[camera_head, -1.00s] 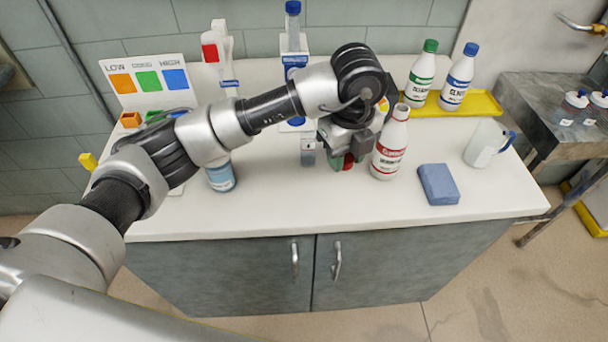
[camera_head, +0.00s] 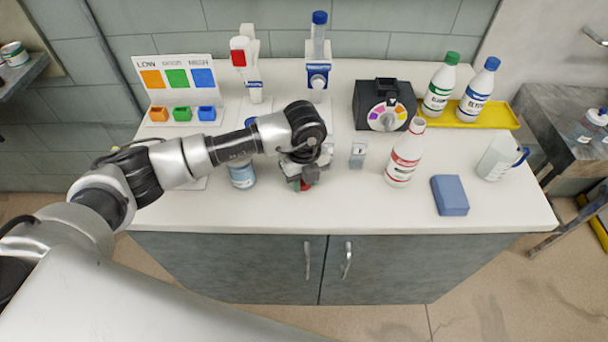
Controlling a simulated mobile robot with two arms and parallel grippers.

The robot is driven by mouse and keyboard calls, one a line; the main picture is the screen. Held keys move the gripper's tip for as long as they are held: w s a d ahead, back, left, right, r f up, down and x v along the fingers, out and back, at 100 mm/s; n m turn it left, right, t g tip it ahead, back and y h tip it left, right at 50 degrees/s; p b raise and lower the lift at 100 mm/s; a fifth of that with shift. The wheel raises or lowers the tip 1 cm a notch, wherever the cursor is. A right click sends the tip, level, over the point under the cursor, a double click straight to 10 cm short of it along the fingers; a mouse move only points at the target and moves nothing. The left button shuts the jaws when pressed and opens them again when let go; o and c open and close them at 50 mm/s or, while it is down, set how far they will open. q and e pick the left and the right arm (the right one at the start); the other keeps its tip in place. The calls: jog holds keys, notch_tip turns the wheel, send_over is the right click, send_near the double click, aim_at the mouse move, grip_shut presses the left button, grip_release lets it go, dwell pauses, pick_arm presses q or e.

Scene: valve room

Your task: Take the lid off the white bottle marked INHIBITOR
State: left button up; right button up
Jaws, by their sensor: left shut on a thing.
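A white bottle (camera_head: 404,157) with a red-and-white label stands upright on the white counter, right of the middle. Its label is too small to read. Its neck is open at the top, with no lid on it. My left gripper (camera_head: 304,182) is low over the counter to the left of that bottle and apart from it. It is shut on a small red lid (camera_head: 305,187), mostly hidden by the gripper. My right gripper is not in view.
A blue block (camera_head: 449,195) and a clear jug (camera_head: 500,158) are on the right. A yellow tray (camera_head: 488,119) holds a green-capped bottle (camera_head: 440,87) and a blue-capped bottle (camera_head: 477,91). A blue-labelled container (camera_head: 242,175) stands left of my gripper.

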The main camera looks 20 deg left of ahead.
pick_arm(q)
jog(key=shift+f, duration=0.2)
jog(key=shift+f, duration=0.25)
jog(key=o, duration=1)
jog(key=shift+r, duration=0.1)
